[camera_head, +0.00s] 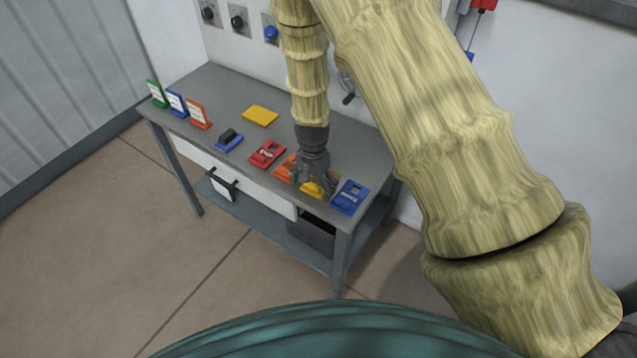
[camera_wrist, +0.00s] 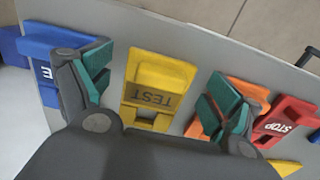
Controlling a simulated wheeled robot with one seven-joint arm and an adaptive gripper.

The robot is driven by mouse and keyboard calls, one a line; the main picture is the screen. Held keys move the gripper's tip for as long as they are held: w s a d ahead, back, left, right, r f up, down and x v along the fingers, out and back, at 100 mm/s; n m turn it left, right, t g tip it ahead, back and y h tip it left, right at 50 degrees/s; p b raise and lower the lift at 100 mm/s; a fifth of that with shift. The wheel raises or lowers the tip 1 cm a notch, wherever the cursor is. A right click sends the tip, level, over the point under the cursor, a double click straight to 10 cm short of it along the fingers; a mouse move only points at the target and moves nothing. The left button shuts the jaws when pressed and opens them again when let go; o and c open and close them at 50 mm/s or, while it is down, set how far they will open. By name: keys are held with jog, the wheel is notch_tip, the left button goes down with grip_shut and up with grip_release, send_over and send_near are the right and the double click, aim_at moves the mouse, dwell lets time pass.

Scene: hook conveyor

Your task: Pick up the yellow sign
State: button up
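The yellow sign (camera_wrist: 158,78) lettered TEST lies on the table, between the two fingers of my gripper (camera_wrist: 160,88) in the wrist view. In the head view the yellow sign (camera_head: 311,190) is at the table's front right, partly hidden by my gripper (camera_head: 317,180). My gripper points down over it with fingers spread, one on each side, and gaps show between the teal pads and the sign. I cannot tell how far the fingertips are above the tabletop.
A blue sign (camera_head: 351,196) and an orange sign (camera_head: 286,168) flank the yellow one closely. A red STOP sign (camera_head: 267,153), a blue piece with a black top (camera_head: 228,140) and a flat yellow plate (camera_head: 260,116) lie further left. Upright signs (camera_head: 176,103) stand at the table's left end.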

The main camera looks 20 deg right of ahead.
jog(key=c, duration=0.9)
jog(key=shift+r, duration=0.2)
jog(key=shift+r+p, duration=0.2)
jog(key=shift+p, duration=0.1)
notch_tip(320, 180, up, 3)
jog(key=shift+p, duration=1.15)
jog(key=s+a+r+p, duration=0.1)
jog(key=s+a+p, duration=0.2)
jog(key=s+a, duration=0.85)
jog(key=w+d+r+n+b, duration=0.1)
jog(key=w+d+n+b, duration=0.1)
jog(key=w+d+n, duration=0.1)
jog(key=w+d+r+n+b, duration=0.2)
jog(key=w+d+n+b, duration=0.1)
jog(key=w+d+n, duration=0.1)
jog(key=w+d+r+n+b, duration=0.2)
jog(key=w+d+n+b, duration=0.1)
jog(key=w, duration=0.1)
jog(key=shift+w+d, duration=0.1)
jog(key=shift+d, duration=0.05)
